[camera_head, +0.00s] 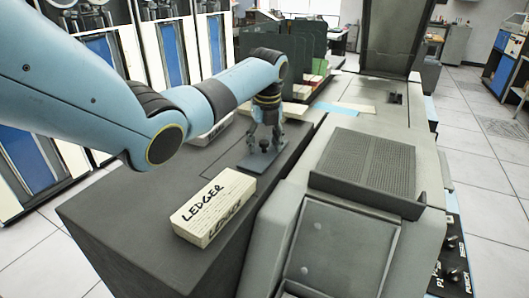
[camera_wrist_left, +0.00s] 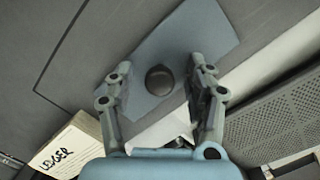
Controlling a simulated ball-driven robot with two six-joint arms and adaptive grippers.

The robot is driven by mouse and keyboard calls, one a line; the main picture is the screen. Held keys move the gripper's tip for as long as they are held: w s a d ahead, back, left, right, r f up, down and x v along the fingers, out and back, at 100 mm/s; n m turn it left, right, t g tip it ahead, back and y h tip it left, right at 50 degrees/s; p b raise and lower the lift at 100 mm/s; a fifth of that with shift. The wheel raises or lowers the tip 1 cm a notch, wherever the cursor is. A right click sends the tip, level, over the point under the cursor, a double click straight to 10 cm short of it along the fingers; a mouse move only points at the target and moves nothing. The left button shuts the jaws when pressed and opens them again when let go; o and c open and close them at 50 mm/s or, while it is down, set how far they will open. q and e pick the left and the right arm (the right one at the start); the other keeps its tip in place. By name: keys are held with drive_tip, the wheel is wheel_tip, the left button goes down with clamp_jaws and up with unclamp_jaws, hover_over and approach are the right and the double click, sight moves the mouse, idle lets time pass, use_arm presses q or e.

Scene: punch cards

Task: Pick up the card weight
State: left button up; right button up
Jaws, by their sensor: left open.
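The card weight is a flat blue-grey plate (camera_head: 259,164) with a dark round knob on top. It lies on the dark top of the machine, and in the left wrist view the plate (camera_wrist_left: 197,32) shows with its knob between my fingers. My left gripper (camera_head: 265,141) points down over the weight, with its fingertips close around the knob. In the left wrist view the gripper (camera_wrist_left: 159,73) is open, with a gap on both sides of the knob; I cannot tell whether the tips are level with it. My right gripper is not in view.
A card block marked LEDGER (camera_head: 213,207) lies nearer on the same dark top (camera_head: 130,215). Another pale card stack (camera_head: 211,131) lies partly behind my arm. A perforated grey panel (camera_head: 367,163) stands to the right. Dark green dividers (camera_head: 305,45) with cards stand at the back.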

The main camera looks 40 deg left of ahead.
use_arm(q)
drive_tip(key=shift+c, duration=0.2)
clamp_jaws()
drive_tip(key=shift+r, duration=0.2)
